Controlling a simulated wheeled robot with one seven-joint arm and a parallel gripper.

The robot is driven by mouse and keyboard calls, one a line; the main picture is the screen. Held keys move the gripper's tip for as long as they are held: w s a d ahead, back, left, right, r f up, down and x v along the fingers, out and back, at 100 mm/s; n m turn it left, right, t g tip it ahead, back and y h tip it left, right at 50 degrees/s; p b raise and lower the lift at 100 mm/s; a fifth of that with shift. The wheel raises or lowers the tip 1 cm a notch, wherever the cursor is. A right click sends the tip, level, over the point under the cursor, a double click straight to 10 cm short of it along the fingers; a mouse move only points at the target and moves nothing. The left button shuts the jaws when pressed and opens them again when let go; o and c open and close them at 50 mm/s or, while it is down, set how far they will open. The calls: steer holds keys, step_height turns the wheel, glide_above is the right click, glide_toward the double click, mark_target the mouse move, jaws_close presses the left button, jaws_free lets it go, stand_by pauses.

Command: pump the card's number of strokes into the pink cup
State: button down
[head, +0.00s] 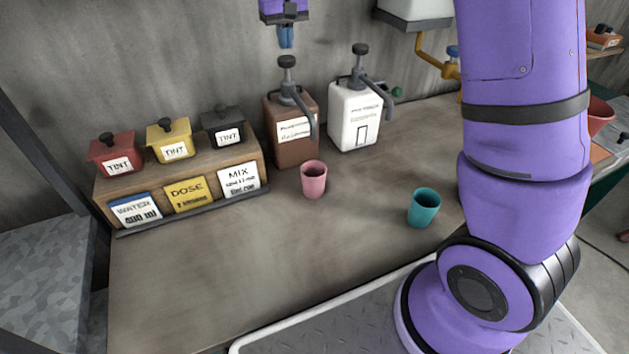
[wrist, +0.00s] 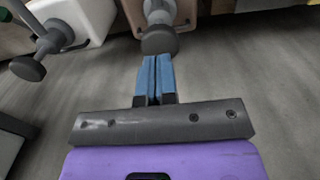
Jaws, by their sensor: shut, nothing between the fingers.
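The pink cup (head: 313,180) stands upright on the counter in front of the brown pump container (head: 290,143), beneath its spout. The brown container's pump head (head: 287,62) points up; in the wrist view the same dark knob (wrist: 159,41) lies just beyond my fingertips. My gripper (head: 286,42) is shut and empty, pointing down just above that knob; its blue fingers are together in the wrist view (wrist: 154,62). A yellow dose card (head: 188,193) leans at the front of the wooden rack; its small print is hard to read, perhaps a 7.
A white pump container (head: 353,118) stands right of the brown one. A teal cup (head: 423,208) stands on the counter (head: 230,275). The rack (head: 110,187) holds red, yellow and black tint boxes, with water and mix cards in front. The counter's front left is clear.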

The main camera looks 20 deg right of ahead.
mark_target(286, 58)
steer(key=shift+f, duration=0.15)
stand_by(0.4)
steer(key=shift+f, duration=2.5)
steer(key=shift+r, duration=2.65)
steer(key=shift+r, duration=3)
